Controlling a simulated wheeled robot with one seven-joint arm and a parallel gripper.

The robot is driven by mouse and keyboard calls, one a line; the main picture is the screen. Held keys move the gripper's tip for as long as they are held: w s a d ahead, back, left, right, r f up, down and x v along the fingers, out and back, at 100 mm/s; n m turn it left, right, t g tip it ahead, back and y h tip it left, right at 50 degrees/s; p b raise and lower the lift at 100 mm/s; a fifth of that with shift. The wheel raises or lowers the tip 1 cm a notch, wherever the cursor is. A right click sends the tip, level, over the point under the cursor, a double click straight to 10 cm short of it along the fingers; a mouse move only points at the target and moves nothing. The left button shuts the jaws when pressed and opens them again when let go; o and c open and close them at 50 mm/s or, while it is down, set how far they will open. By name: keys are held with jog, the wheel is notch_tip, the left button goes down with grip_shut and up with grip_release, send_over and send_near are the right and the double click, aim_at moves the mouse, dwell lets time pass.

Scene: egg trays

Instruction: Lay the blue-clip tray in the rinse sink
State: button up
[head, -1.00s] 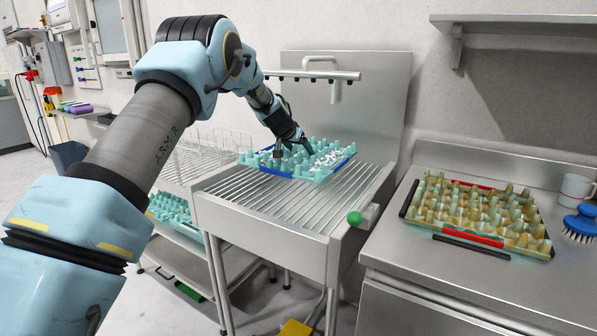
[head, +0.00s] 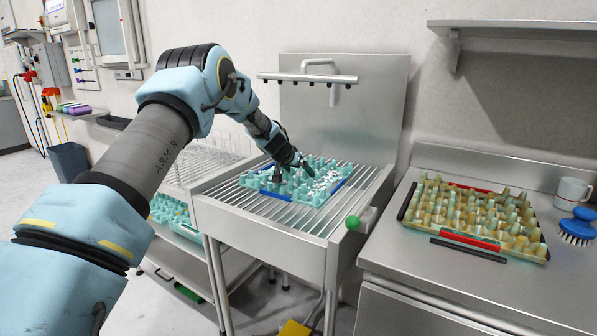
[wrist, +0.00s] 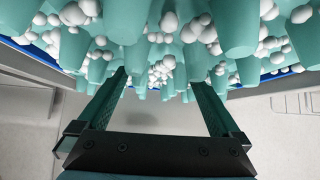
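The blue-clip tray (head: 335,189) is a teal egg tray with blue edge strips and white foam blobs among its cups. It is over the slatted top of the rinse sink (head: 270,217); I cannot tell whether it touches the slats. My gripper (head: 299,172) reaches in from the upper left and has its fingers among the cups. In the wrist view, the two fingers (wrist: 158,80) stand apart against the tray's teal cups (wrist: 125,58). The tray has moved together with my gripper, so it appears held; the exact contact is hidden by cups and foam.
A yellowish tray with red clips (head: 468,238) lies on the right counter beside a mug (head: 572,191) and a blue brush (head: 577,226). A faucet bar (head: 307,78) hangs behind the sink. A wire rack (head: 212,150) and another teal tray (head: 172,213) are at left.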

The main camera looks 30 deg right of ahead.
jog(key=shift+a+r, duration=0.1)
jog(key=b+v, duration=0.4)
jog(key=v, duration=0.7)
jog(key=shift+s+a+r, duration=0.15)
jog(key=shift+a+r, duration=0.1)
jog(key=shift+a, duration=0.15)
jog(key=s+a+f+n+y, duration=0.1)
jog(key=s+a+n, duration=0.1)
jog(key=a, duration=0.7)
jog(key=s+a+f+n+g+y, duration=0.1)
jog(key=s+a+y, duration=0.15)
jog(key=a, duration=0.75)
jog(key=s+a+f+n+y, duration=0.1)
jog(key=s+a+n, duration=0.15)
jog(key=a, duration=0.65)
jog(key=s+a+f+n+g+y, duration=0.1)
jog(key=s+a+n, duration=0.1)
jog(key=s+a, duration=0.6)
jog(key=s+a+f+n+g+y, duration=0.1)
jog(key=s+a+f+n+y, duration=0.1)
jog(key=s+a, duration=0.7)
jog(key=shift+s+a+f+n+g, duration=0.3)
jog(key=shift+a+n, duration=0.05)
jog(key=shift+a, duration=0.55)
